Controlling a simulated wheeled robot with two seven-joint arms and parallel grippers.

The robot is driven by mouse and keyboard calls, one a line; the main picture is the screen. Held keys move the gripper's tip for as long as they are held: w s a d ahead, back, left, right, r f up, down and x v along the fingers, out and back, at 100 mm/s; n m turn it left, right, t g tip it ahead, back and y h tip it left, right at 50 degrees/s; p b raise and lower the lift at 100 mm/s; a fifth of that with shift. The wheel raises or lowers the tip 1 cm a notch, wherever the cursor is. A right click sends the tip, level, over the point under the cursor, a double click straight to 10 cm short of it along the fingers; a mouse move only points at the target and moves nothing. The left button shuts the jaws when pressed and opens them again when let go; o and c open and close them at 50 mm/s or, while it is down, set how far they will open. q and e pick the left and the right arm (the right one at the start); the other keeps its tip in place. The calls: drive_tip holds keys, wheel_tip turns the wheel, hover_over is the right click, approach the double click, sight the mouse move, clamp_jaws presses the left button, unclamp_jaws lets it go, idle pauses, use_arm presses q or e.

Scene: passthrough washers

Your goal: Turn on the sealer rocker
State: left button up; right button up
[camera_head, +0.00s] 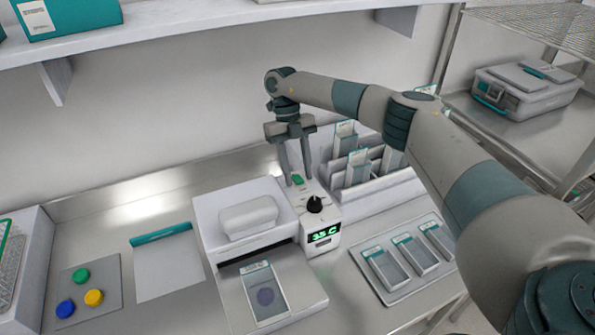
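The sealer (250,238) is a white machine in the middle of the steel counter. Its narrow control side carries a green rocker (297,180), a black knob (314,204) and a lit green display (323,235) that appears to read 35 C. Whether the rocker is on or off cannot be told. My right gripper (298,181) points down over the rear of this control side. Its two fingers are apart with nothing between them, and their tips are close to the rocker; contact cannot be told. My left gripper is out of view.
A pouch (265,294) lies on the sealer's front tray. Behind and right is a white rack (395,180) with pouches. A tray (408,262) of teal-edged pouches sits at right. Colored discs (93,297) lie on a grey mat at left. A shelf (150,30) hangs above.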

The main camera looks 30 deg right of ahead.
drive_tip(key=shift+w+r+b, duration=0.35)
drive_tip(key=shift+r+b, duration=0.2)
drive_tip(key=shift+b, duration=0.05)
drive_tip(key=b+v, duration=0.3)
drive_tip(key=v, duration=0.7)
drive_tip(key=shift+r+b, duration=0.35)
drive_tip(key=shift+b, duration=0.05)
